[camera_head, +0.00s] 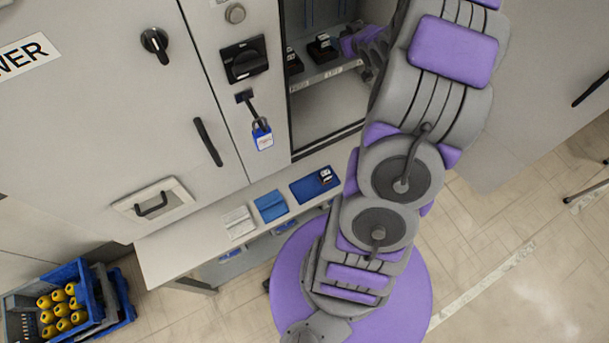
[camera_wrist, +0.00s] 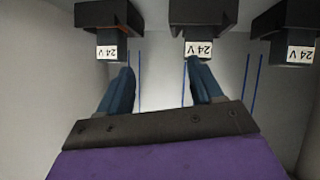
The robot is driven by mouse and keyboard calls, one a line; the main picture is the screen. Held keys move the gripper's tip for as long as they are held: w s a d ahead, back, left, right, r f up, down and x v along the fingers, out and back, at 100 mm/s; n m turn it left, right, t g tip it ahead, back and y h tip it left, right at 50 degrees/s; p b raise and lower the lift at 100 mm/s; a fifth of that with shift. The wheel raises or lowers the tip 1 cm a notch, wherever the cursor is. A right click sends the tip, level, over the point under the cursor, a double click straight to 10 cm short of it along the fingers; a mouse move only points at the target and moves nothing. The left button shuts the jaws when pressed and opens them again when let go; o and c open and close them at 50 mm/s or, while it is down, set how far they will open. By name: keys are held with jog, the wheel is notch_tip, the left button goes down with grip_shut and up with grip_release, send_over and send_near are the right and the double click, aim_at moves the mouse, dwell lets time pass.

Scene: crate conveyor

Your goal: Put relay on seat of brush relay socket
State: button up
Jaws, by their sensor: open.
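In the wrist view, three black blocks with white 24 V labels line the top edge: a left one (camera_wrist: 108,30), a middle one (camera_wrist: 198,30) and a right one (camera_wrist: 287,30). The labels look upside down. My gripper (camera_wrist: 163,88) is open, with nothing visible between its blue-grey fingers; its right finger overlaps the area just below the middle block. In the head view, black units (camera_head: 322,47) sit on the cabinet shelf, and my gripper is partly hidden by my arm. A small black-and-white block, apparently a relay (camera_head: 326,175), lies on a blue tray (camera_head: 303,190).
The cabinet's shelf edge (camera_head: 328,75) and side frame bound the opening. A blue padlock (camera_head: 262,135) hangs left of it. The ledge (camera_head: 165,255) below also holds a blue item (camera_head: 270,206) and white papers (camera_head: 237,222). A blue crate (camera_head: 85,290) of yellow parts stands lower left.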

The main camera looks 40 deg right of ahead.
jog(key=s+a+r+g, duration=0.2)
jog(key=a, duration=0.4)
jog(key=s+a+r+g, duration=0.2)
jog(key=a, duration=0.4)
jog(key=s+a+r+g+y, duration=0.1)
jog(key=s+a+g, duration=0.3)
jog(key=s+a, duration=0.9)
jog(key=s+a+r+g+y, duration=0.2)
jog(key=s+a+g, duration=0.3)
jog(key=s+a, duration=0.9)
jog(key=s+r, duration=0.1)
jog(key=s, duration=0.2)
jog(key=shift+s+n+y, duration=0.3)
jog(key=shift+s+n, duration=0.1)
jog(key=shift+f, duration=0.1)
jog(key=shift+f+b, duration=0.85)
jog(key=shift+b, duration=0.1)
